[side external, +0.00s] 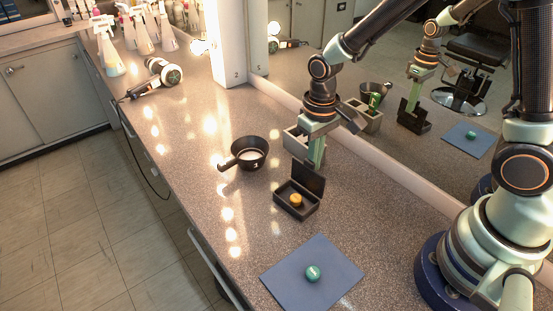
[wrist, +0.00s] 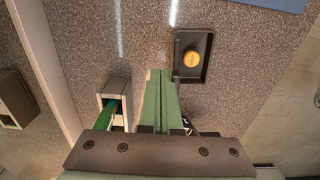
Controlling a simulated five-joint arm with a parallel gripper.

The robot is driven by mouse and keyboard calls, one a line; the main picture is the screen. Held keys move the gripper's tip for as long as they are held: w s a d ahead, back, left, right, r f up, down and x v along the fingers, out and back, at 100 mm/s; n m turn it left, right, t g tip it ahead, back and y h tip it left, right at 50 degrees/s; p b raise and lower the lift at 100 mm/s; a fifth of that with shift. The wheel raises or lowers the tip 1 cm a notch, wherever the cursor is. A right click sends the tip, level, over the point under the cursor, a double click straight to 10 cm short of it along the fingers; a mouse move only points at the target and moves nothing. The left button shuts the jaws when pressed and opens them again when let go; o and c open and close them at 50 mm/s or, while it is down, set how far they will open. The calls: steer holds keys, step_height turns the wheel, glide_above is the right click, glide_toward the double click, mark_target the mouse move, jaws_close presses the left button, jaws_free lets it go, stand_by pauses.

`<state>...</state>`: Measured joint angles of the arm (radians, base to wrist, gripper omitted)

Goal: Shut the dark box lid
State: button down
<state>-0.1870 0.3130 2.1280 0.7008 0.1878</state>
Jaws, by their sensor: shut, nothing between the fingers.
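The dark box (side external: 290,208) sits on the speckled counter, with an orange round piece (side external: 296,200) inside. Its lid (side external: 308,179) stands open, roughly upright along the mirror side. In the wrist view the box (wrist: 206,62) is right of my fingers, with the orange piece (wrist: 192,61) in it; the lid is hard to make out there. My gripper (side external: 315,168) points down just behind the lid, on its mirror side, and the lid hides its tips. My gripper (wrist: 158,72) is shut and empty. I cannot tell whether it touches the lid.
A grey holder (side external: 291,143) with something green (wrist: 110,112) stands close behind my gripper. A black pan (side external: 248,153) stands to the left. A mirror (side external: 400,130) runs along the counter's back.

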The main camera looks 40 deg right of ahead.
steer(key=shift+a, duration=0.6)
steer(key=shift+s+a, duration=0.1)
steer(key=shift+a, duration=0.9)
steer(key=shift+s+a, duration=0.15)
steer(key=shift+a, duration=1)
steer(key=shift+f, duration=1.85)
